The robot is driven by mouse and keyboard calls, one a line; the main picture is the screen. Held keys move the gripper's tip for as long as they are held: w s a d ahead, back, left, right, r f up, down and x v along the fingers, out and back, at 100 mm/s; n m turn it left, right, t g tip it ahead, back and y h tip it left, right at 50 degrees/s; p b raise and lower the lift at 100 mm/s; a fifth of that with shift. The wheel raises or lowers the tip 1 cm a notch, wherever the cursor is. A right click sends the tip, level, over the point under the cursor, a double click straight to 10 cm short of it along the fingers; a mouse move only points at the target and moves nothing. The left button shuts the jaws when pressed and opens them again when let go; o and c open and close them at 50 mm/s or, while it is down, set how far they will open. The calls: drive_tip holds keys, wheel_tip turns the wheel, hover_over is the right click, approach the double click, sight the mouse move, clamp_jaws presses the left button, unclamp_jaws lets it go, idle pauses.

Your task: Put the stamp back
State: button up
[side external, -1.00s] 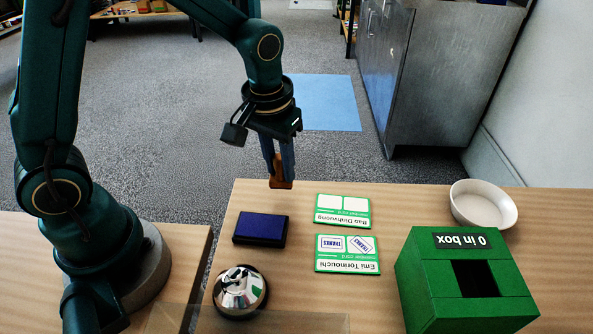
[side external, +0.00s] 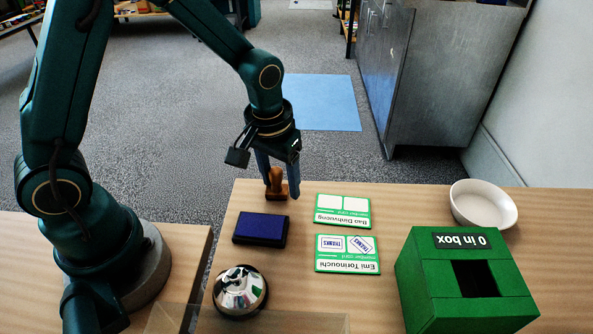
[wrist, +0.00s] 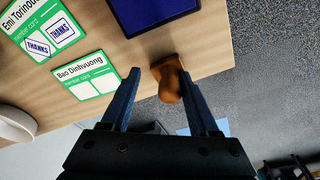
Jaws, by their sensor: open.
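The wooden stamp (side external: 275,184) stands upright on the table near its far edge, behind the ink pad. It also shows in the wrist view (wrist: 169,80), between my fingers. My gripper (side external: 276,188) is around the stamp's handle with its fingers apart. In the wrist view (wrist: 165,92) there is a gap between each finger and the handle. The blue ink pad (side external: 260,229) lies just in front of the stamp. To the right lie the Bao Dinhvuong card (side external: 342,210), with two blank squares, and the Emi Torinouchi card (side external: 347,253), with two THANKS marks.
A silver bell (side external: 240,290) stands in front of the ink pad. A green box (side external: 420,285) labelled "0 in box" and a white bowl (side external: 483,205) are at the right. The stamp is close to the table's far edge, with floor beyond.

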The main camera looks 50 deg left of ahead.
wheel_tip(320, 180, up, 11)
drive_tip(key=s, duration=0.1)
drive_tip(key=s+r+m+t, duration=0.2)
drive_tip(key=s+t, duration=0.2)
drive_tip(key=s, duration=0.7)
drive_tip(key=shift+s+a+r+m, duration=0.25)
drive_tip(key=shift+s+r+m, duration=0.1)
drive_tip(key=shift+r+m, duration=0.05)
drive_tip(key=shift+c, duration=0.3)
